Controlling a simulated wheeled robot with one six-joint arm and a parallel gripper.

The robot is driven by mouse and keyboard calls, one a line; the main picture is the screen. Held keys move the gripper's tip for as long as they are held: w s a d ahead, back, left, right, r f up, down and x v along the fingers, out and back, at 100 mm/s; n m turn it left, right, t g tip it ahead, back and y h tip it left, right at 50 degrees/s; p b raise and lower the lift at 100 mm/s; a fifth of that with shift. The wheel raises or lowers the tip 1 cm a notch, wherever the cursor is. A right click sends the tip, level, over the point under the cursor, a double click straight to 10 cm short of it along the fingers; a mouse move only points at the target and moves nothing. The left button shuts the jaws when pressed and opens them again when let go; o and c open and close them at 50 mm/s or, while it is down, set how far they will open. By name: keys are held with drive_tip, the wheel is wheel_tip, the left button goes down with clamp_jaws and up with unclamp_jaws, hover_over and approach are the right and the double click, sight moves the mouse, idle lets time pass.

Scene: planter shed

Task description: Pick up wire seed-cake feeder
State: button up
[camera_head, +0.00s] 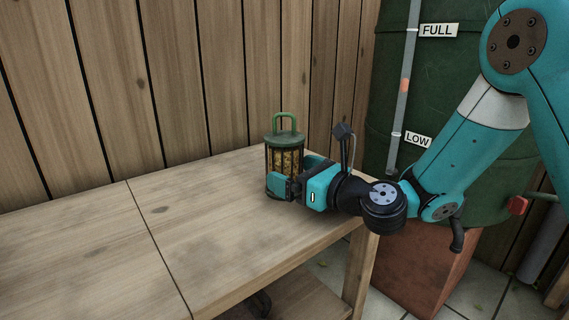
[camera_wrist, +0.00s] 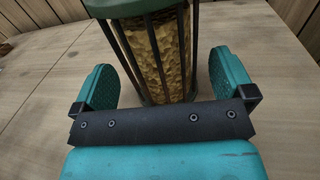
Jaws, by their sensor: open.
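The wire seed-cake feeder (camera_head: 285,152) stands upright on the wooden bench, near its right end. It has a green lid, a green loop handle on top, and dark bars around a yellow-brown filling. My gripper (camera_head: 290,184) is low at the feeder, coming from the right. In the wrist view the feeder (camera_wrist: 158,50) stands between the two green finger pads of my gripper (camera_wrist: 165,80). The jaws are open, with a visible gap on each side of the feeder. The feeder's top is cut off in the wrist view, and its lower part is partly hidden by my gripper in the head view.
The wooden bench (camera_head: 150,235) is clear to the left of the feeder. A plank wall (camera_head: 180,80) stands behind it. A large green barrel (camera_head: 400,75) with FULL and LOW labels and a red tap (camera_head: 517,205) stands at the right on a brown base (camera_head: 410,270).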

drive_tip(key=shift+x, duration=1.4)
drive_tip(key=c, duration=0.9)
wheel_tip(320, 180, up, 20)
drive_tip(key=p, duration=1.4)
